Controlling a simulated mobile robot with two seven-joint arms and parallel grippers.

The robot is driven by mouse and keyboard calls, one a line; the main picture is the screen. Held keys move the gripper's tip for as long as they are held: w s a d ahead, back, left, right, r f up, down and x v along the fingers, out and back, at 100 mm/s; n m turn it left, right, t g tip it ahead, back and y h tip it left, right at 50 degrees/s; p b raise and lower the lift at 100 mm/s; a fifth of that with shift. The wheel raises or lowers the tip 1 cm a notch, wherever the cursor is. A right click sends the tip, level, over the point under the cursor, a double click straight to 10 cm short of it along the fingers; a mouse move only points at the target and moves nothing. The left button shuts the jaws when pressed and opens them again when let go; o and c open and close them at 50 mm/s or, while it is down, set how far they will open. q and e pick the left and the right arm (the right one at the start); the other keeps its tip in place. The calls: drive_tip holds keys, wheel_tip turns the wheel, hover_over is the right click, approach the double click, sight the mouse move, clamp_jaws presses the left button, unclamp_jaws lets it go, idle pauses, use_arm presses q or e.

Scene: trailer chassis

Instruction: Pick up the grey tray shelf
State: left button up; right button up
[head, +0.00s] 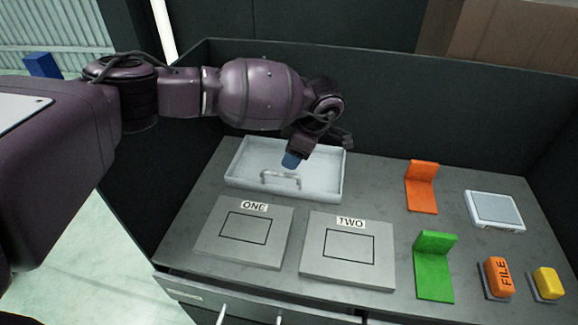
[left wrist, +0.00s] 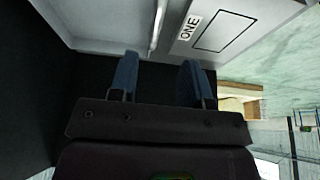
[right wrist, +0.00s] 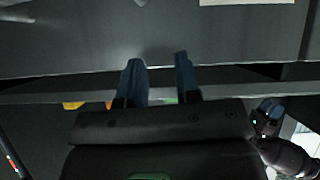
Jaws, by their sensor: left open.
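The grey tray shelf (head: 320,176) is a light shallow tray with a raised rim and a bar handle (head: 280,178). It lies at the back left of the worktop in the head view. My left gripper (head: 293,160) hangs over the tray, close behind the handle, its fingertips pointing down. In the left wrist view the fingers (left wrist: 157,78) are apart with nothing between them. The handle (left wrist: 157,27) and part of the tray (left wrist: 100,22) show beyond the tips. My right gripper (right wrist: 160,80) is open and empty in the right wrist view, facing a grey surface.
Plates marked ONE (head: 225,248) and TWO (head: 325,266) lie in front of the tray. Dark walls enclose the back and sides.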

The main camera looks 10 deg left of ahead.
sight(278, 176)
use_arm(q)
drive_tip(key=shift+w+a+f, duration=0.15)
drive_tip(key=shift+a, duration=0.1)
drive_tip(key=x, duration=0.4)
drive_tip(key=shift+f, duration=0.15)
drive_tip(key=shift+b+x, duration=0.3)
drive_tip(key=shift+x, duration=2.7)
drive_tip(key=shift+w, duration=0.15)
clamp_jaws()
